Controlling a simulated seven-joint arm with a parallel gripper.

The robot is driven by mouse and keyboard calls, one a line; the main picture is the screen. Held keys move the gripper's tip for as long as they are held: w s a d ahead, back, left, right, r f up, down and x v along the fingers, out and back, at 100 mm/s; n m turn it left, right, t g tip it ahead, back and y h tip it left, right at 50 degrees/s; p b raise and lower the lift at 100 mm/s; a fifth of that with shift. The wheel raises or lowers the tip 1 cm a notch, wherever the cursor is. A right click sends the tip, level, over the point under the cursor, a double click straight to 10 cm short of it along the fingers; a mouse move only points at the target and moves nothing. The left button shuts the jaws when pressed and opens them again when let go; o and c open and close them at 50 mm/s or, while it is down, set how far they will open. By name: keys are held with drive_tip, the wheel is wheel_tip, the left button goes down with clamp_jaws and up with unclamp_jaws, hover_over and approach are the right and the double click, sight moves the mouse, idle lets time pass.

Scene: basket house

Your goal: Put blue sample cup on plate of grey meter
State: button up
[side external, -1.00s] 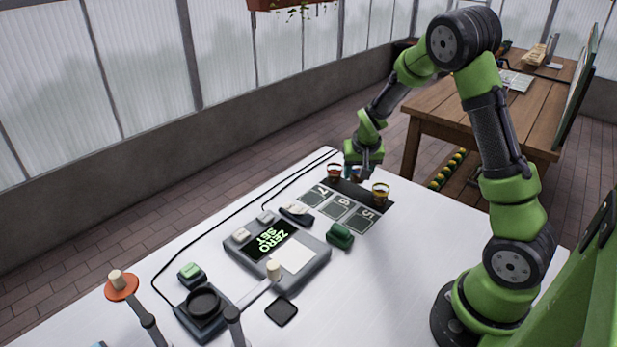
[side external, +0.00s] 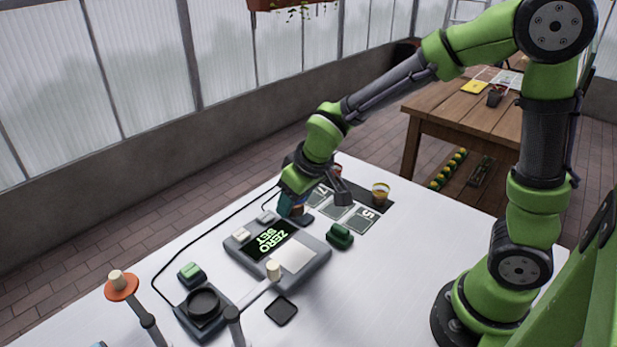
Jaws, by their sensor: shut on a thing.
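My gripper (side external: 292,207) is above the table by the back edge of the grey meter, shut on the blue sample cup. The cup is mostly hidden by the fingers; only small blue and brownish patches show there. The grey meter (side external: 318,262) lies mid-table, with a dark display reading "ZERO SET" and a pale square plate (side external: 294,255) on its right part. The plate looks bare.
A yellow-brown cup (side external: 380,193) stands on the dark strip behind numbered squares. A device with a round black dish (side external: 204,302) and a post with an orange disc (side external: 122,287) are in front. The right tabletop is clear.

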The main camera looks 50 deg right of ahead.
drive_tip(key=shift+s+a+f+n+y, duration=0.15)
drive_tip(key=shift+s+a+f+n, duration=0.4)
drive_tip(key=shift+f, duration=0.7)
drive_tip(key=shift+s+a+f+n+y, duration=0.25)
drive_tip(key=shift+a+f, duration=0.4)
drive_tip(key=shift+f, duration=0.65)
drive_tip(key=shift+s+a+f+n+y, duration=0.1)
drive_tip(key=shift+s+a+f+n, duration=0.4)
drive_tip(key=shift+f, duration=0.75)
drive_tip(key=shift+w+a+f, duration=0.1)
drive_tip(key=shift+f, duration=0.1)
drive_tip(key=o, duration=1.5)
drive_tip(key=shift+r, duration=0.1)
